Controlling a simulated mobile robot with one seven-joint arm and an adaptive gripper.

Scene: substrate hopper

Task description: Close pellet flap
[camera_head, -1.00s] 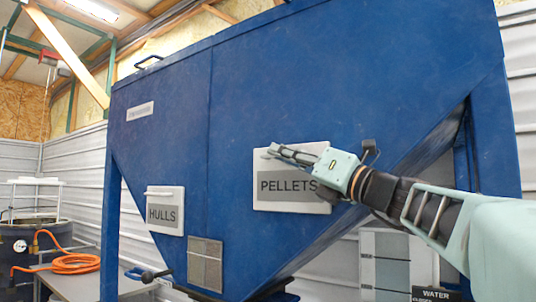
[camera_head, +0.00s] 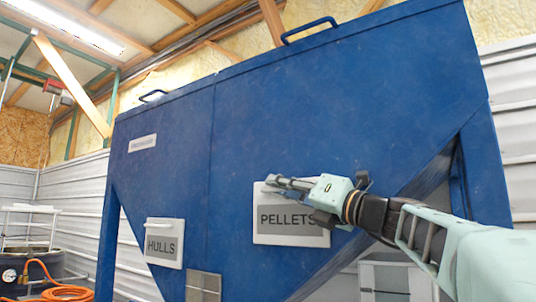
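The pellet flap (camera_head: 290,229) is a white panel with a grey label reading PELLETS, on the front of the blue hopper (camera_head: 330,120). It looks flush or nearly flush with the hopper face; I cannot tell whether it is fully shut. My gripper (camera_head: 272,182) is in front of the flap's top edge, its fingers pointing left. The fingers and wrist hide part of the flap's top and right side, and the flap's handle is not clear. I cannot tell whether the fingers touch the flap or how far apart they are.
The hulls flap (camera_head: 164,242), white with a handle, is at lower left on the hopper. A grey mesh panel (camera_head: 203,287) is below it. An orange hose (camera_head: 65,292) and a dark drum are at far left. A corrugated wall stands behind.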

